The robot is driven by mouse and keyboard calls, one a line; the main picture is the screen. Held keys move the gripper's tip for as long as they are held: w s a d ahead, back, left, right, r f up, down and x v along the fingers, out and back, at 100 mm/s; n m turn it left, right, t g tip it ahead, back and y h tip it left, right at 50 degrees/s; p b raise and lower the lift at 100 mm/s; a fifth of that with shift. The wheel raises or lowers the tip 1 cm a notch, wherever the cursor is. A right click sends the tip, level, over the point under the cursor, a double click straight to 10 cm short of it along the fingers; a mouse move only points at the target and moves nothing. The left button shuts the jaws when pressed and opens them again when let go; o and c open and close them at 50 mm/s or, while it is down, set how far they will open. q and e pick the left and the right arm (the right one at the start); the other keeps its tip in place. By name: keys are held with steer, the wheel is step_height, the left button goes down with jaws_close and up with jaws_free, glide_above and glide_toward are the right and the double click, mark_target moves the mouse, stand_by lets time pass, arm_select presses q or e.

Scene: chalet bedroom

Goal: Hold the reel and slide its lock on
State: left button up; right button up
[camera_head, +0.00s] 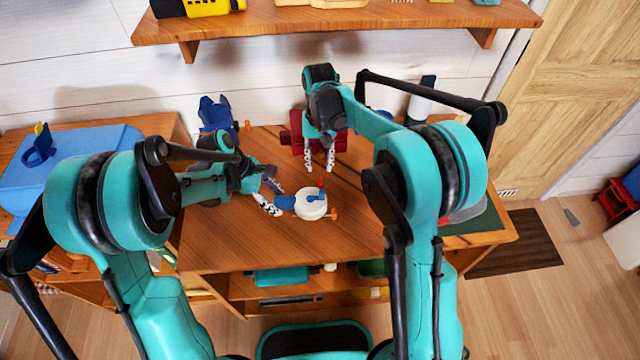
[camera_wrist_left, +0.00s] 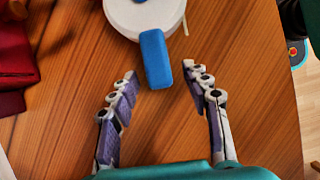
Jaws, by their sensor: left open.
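The reel (camera_head: 311,205) is a white disc lying on the wooden desk, with a blue bar (camera_head: 285,202) sticking out toward my left gripper. It also shows at the top of the left wrist view (camera_wrist_left: 145,14), with the blue bar (camera_wrist_left: 155,58) pointing at me. A blue piece and a small red piece (camera_head: 321,182) show on or beside the disc; I cannot tell which part is the lock. My left gripper (camera_head: 271,196) is open, its fingertips on either side of the bar's end, apart from it.
A red folded thing (camera_head: 300,132) lies behind my right gripper. A blue object (camera_head: 215,112) stands at the desk's back left, and a dark green mat (camera_head: 478,224) lies at the right. The desk (camera_head: 240,245) is clear in front of the reel. A shelf hangs above.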

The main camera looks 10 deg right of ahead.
arm_select(q)
steer(key=v, duration=1.2)
arm_select(e)
steer(key=s+d+r+t, duration=0.4)
steer(key=s+d+r, duration=0.2)
steer(key=s+r, duration=0.3)
arm_select(q)
steer(key=s+a+r+m+t+y, duration=0.2)
steer(key=s+m+t, duration=0.1)
steer(key=s+m, duration=0.4)
steer(key=s+a+r+m+t+y, duration=0.2)
steer(key=s+a+m+t+y, duration=0.1)
steer(key=s+m, duration=0.5)
steer(key=shift+s+m+t, duration=0.2)
steer(key=shift+m+t, duration=0.6)
steer(key=shift+m, duration=0.2)
arm_select(e)
steer(key=s+d+f+n+t, duration=0.1)
steer(key=s+d+t, duration=0.3)
steer(key=s, duration=0.8)
steer(key=shift+s+d+t, duration=0.2)
steer(key=shift+d+t, duration=0.2)
steer(key=shift+d, duration=0.55)
arm_select(q)
steer(key=shift+r, duration=0.1)
